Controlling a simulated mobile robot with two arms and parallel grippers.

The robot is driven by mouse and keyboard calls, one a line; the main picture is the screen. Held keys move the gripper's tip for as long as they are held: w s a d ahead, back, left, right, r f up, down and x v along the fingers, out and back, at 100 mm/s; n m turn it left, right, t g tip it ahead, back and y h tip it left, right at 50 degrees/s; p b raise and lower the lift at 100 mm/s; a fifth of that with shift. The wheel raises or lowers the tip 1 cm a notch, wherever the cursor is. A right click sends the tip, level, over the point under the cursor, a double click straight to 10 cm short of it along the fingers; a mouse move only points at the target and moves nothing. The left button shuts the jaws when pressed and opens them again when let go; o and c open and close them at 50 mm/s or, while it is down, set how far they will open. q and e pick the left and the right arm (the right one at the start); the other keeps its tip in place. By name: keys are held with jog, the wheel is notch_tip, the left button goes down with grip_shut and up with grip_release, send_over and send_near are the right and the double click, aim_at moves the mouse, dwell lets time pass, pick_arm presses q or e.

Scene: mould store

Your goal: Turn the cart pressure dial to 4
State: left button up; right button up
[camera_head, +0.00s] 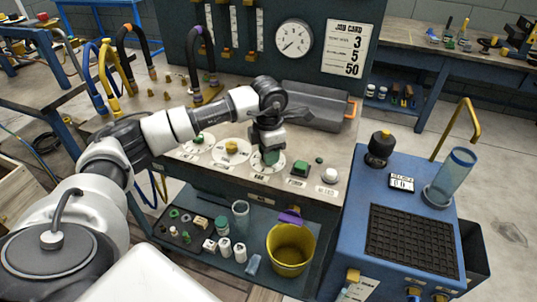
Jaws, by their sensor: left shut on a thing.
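Three round white dials sit in a row on the cart's worktop. The left dial (198,145) has a green knob, and the middle dial (231,152) has a yellow knob (231,146). The right dial (258,166) has a green knob (271,157). My left gripper (269,149) points down over the right dial and is shut on its green knob, hiding part of the dial face. The label below it looks like "BAR". I cannot read the setting. My right gripper is not in view.
A gauge (293,37) and a job card (348,48) showing 3, 5 and 50 are on the back panel. A grey toolbox (312,105) stands behind the dials. A green button (299,168) and white knob (329,176) are to the right. A yellow bucket (291,268) stands below.

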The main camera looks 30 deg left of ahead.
pick_arm(q)
jog(key=shift+m+b, duration=0.6)
jog(key=shift+m, duration=1.6)
jog(key=o, duration=0.9)
jog(key=shift+r, duration=0.1)
notch_tip(320, 180, up, 11)
jog(key=shift+w+f, duration=0.1)
jog(key=shift+f, duration=0.05)
